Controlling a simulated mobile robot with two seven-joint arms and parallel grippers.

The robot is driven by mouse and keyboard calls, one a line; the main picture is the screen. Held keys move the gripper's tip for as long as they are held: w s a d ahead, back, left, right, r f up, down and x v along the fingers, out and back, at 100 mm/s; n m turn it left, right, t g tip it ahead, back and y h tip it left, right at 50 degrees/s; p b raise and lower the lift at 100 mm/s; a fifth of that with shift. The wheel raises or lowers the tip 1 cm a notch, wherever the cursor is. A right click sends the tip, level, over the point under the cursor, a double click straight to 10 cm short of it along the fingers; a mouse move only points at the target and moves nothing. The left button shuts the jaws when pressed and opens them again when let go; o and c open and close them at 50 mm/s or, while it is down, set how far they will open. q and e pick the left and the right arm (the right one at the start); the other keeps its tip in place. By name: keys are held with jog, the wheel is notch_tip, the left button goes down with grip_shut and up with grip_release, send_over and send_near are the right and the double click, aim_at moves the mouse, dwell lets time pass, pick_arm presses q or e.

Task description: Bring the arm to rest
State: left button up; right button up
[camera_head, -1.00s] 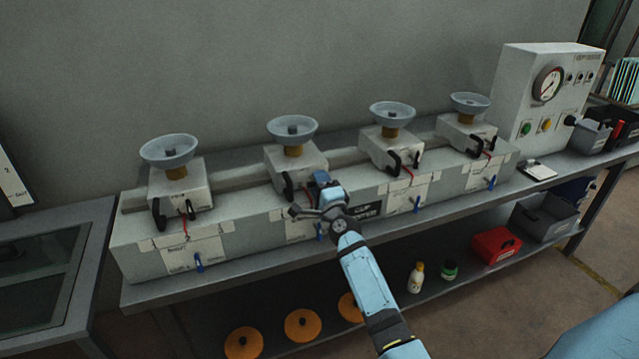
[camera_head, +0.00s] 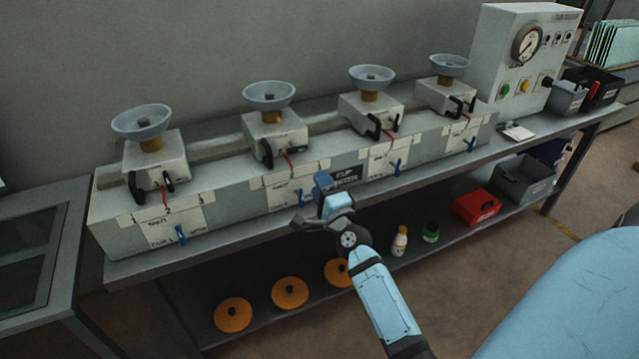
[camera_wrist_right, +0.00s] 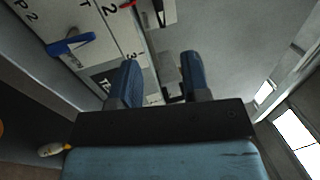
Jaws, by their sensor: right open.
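My right arm reaches up from the bottom of the head view. Its gripper (camera_head: 308,222) is in front of the bench, near the front edge of the long grey housing (camera_head: 240,212). In the right wrist view the two blue fingers (camera_wrist_right: 160,80) stand apart with nothing between them. Beyond them are the housing's labelled face and a blue lever (camera_wrist_right: 71,44). My left gripper is not in view.
Several units with pale bowls (camera_head: 269,95) stand along the housing. A gauge box (camera_head: 520,60) is at the back right. Orange discs (camera_head: 290,292), bottles and a red bin (camera_head: 476,207) sit on the lower shelf.

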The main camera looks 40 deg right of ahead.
dwell(0.3)
jog(key=s+a+f+n+g+y+p, duration=0.4)
jog(key=s+a+f+n+p, duration=0.1)
jog(key=s+a+n, duration=0.5)
jog(key=s+a+f+n+g+y+p, duration=0.4)
jog(key=s+a+f+n, duration=0.3)
jog(key=s+a+n, duration=0.4)
jog(key=s+n+p, duration=0.1)
jog(key=s+n, duration=0.2)
jog(key=shift+s+a+g, duration=0.25)
jog(key=shift+s+g, duration=0.05)
jog(key=shift+s, duration=0.05)
